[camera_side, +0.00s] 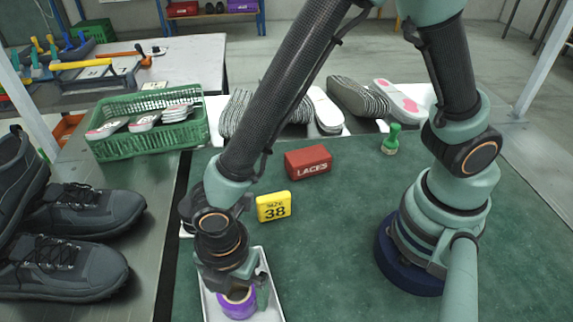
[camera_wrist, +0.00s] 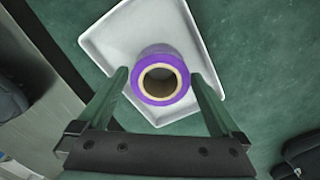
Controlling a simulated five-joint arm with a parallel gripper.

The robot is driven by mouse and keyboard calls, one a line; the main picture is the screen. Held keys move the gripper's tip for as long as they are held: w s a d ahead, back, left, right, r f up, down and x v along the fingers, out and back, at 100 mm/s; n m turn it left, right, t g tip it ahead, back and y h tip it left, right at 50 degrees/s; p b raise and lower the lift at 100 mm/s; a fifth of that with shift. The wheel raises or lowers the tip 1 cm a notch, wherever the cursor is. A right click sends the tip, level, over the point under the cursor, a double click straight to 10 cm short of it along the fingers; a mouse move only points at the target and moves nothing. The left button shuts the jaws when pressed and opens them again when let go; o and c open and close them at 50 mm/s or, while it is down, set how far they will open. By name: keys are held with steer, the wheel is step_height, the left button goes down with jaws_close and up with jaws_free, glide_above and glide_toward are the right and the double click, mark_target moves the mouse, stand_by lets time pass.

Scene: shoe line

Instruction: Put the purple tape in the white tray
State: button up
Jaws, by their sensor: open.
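The purple tape (camera_side: 237,303) is a roll with a pale core, over the white tray (camera_side: 262,267) at the bottom of the side view. In the wrist view the purple tape (camera_wrist: 161,77) lies within the outline of the white tray (camera_wrist: 108,40), toward the tray's near edge. My gripper (camera_wrist: 161,76) is open, with one finger on each side of the tape; a gap shows at least beside the left finger. My gripper (camera_side: 240,290) hides part of the tape and tray in the side view. I cannot tell for sure whether the tape rests on the tray floor.
A green basket (camera_side: 150,122) and dark shoes (camera_side: 75,214) are at left. Soles lie along the back. The mat's middle is clear.

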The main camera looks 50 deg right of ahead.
step_height(320, 180, up, 11)
steer(key=w+d+r+m+t+y, duration=0.1)
steer(key=w+d+r+m, duration=0.3)
steer(key=d+m, duration=0.15)
steer(key=w+d+r+m+t, duration=0.1)
steer(key=w+d+r+m, duration=0.25)
steer(key=d, duration=0.35)
steer(key=d+r+m+t, duration=0.1)
steer(key=d+r+m, duration=0.1)
steer(key=d+m, duration=0.4)
steer(key=d+r+m+t+h, duration=0.1)
steer(key=d+r+m+t, duration=0.1)
steer(key=d+m, duration=0.4)
steer(key=s+d, duration=0.1)
steer(key=d, duration=0.2)
steer(key=shift+d+r+m+t, duration=0.2)
steer(key=shift+r+m+t, duration=0.1)
